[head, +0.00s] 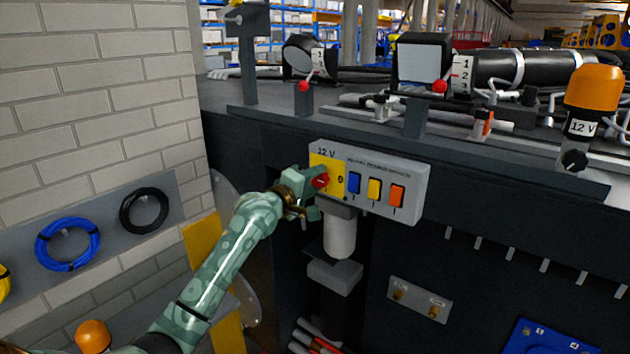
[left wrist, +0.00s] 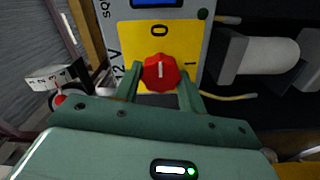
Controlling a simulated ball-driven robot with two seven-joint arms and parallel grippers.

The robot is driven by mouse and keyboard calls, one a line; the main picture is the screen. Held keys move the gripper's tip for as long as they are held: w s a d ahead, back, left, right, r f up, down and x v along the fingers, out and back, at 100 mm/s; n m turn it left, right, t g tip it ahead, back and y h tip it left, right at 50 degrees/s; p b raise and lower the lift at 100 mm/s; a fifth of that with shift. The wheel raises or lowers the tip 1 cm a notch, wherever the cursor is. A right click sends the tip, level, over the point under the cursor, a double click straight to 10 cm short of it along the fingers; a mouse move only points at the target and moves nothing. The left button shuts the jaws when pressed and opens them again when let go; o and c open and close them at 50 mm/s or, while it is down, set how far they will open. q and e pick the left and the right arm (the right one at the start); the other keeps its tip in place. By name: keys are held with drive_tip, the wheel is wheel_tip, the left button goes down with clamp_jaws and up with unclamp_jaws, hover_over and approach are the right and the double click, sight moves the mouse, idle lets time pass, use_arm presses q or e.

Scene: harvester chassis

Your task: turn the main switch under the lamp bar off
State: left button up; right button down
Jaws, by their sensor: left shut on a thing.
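The main switch is a red rotary knob (head: 320,181) on a yellow plate (head: 327,163) at the left end of a grey panel (head: 410,175) marked 12 V. My left gripper (head: 308,192) reaches it from the left. In the left wrist view the red knob (left wrist: 160,72) sits between the two green fingers (left wrist: 160,88), which are shut on its sides. Its white line runs up and down in that view, in line with the 0 mark (left wrist: 159,30). The I mark is to the right. My right gripper is not in view.
Blue, yellow and orange rocker switches (head: 375,188) sit right of the knob. A ledge (head: 470,150) with lamps runs above the panel. A pale cylinder (head: 340,233) stands just below it. A brick wall (head: 100,100) with hanging cable coils is at left.

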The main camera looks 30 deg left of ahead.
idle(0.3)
use_arm(q)
drive_tip(key=o, duration=1)
drive_tip(key=shift+a, duration=0.1)
drive_tip(key=shift+c, duration=0.2)
drive_tip(key=s+a+b, duration=0.1)
drive_tip(key=s+b, duration=0.2)
drive_tip(key=s, duration=1.3)
drive_tip(key=shift+s+a, duration=0.15)
